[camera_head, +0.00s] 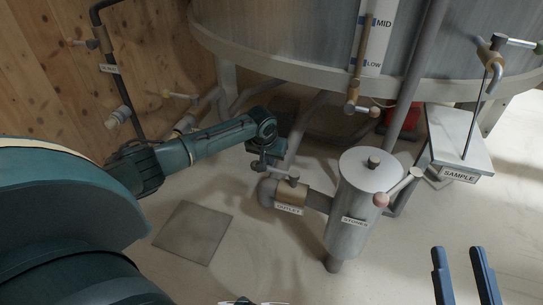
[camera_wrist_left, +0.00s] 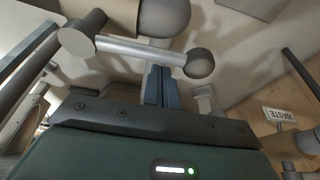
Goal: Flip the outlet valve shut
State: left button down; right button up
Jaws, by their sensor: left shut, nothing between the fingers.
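The outlet valve (camera_head: 291,192) is a brass-coloured body on a grey pipe, with an OUTLET label, in the middle of the head view. My left gripper (camera_head: 262,163) is just above and left of it, with its fingers pointing down. In the left wrist view the shut, empty fingers (camera_wrist_left: 160,85) reach up to a metal lever (camera_wrist_left: 135,50) with a round knob (camera_wrist_left: 200,63). The lever crosses over the fingertips; I cannot tell whether they touch. In the head view my gripper largely hides this lever. My right gripper (camera_head: 463,275) is open and empty at the lower right.
A steel cylinder labelled STONES (camera_head: 358,205) with its own lever and reddish knob (camera_head: 381,199) stands right of the outlet. A SAMPLE shelf (camera_head: 459,135) is further right. The big tank (camera_head: 280,35) is behind. A WASTE label (camera_wrist_left: 278,115) shows in the wrist view. The front floor is open.

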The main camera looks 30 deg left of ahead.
pick_arm(q)
jog(key=shift+s, duration=0.3)
jog(key=shift+d, duration=0.1)
